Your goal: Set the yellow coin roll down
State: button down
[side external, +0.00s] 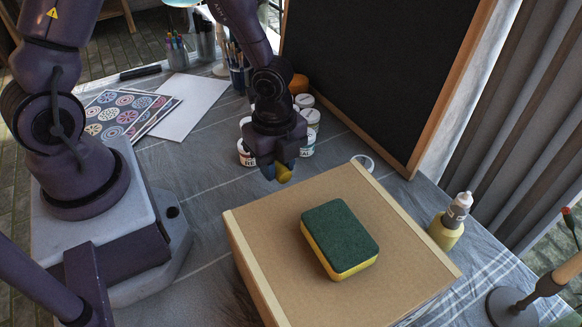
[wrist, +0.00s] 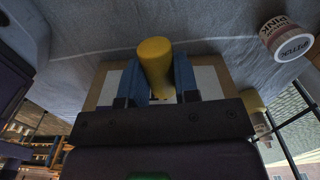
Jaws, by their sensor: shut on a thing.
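The yellow coin roll (side external: 283,172) is held between the fingers of my gripper (side external: 276,170), near the far edge of the cardboard box in the side view. The wrist view shows the yellow roll (wrist: 155,62) between the two blue fingertips of my gripper (wrist: 160,80), which is shut on it. The roll sticks out past the fingertips. I cannot tell from these views whether its end touches anything below.
A cardboard box (side external: 270,225) carries a green and yellow sponge (side external: 340,236). Paint jars (side external: 309,117) stand behind my gripper, before a blackboard (side external: 385,60). A yellow bottle (side external: 450,222) stands right of the box. Pattern sheets (side external: 118,115) lie on the cloth at left.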

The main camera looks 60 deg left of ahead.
jog(key=shift+a+r+n, duration=0.15)
jog(key=shift+r+n, duration=0.1)
jog(key=shift+n, duration=0.55)
jog(key=w+a+r+n, duration=0.5)
jog(key=r+n, duration=0.4)
jog(key=n, duration=0.6)
jog(key=shift+w+a+n, duration=0.2)
jog(key=shift+w+n, duration=0.1)
jog(key=shift+w, duration=0.5)
jog(key=shift+f, duration=0.1)
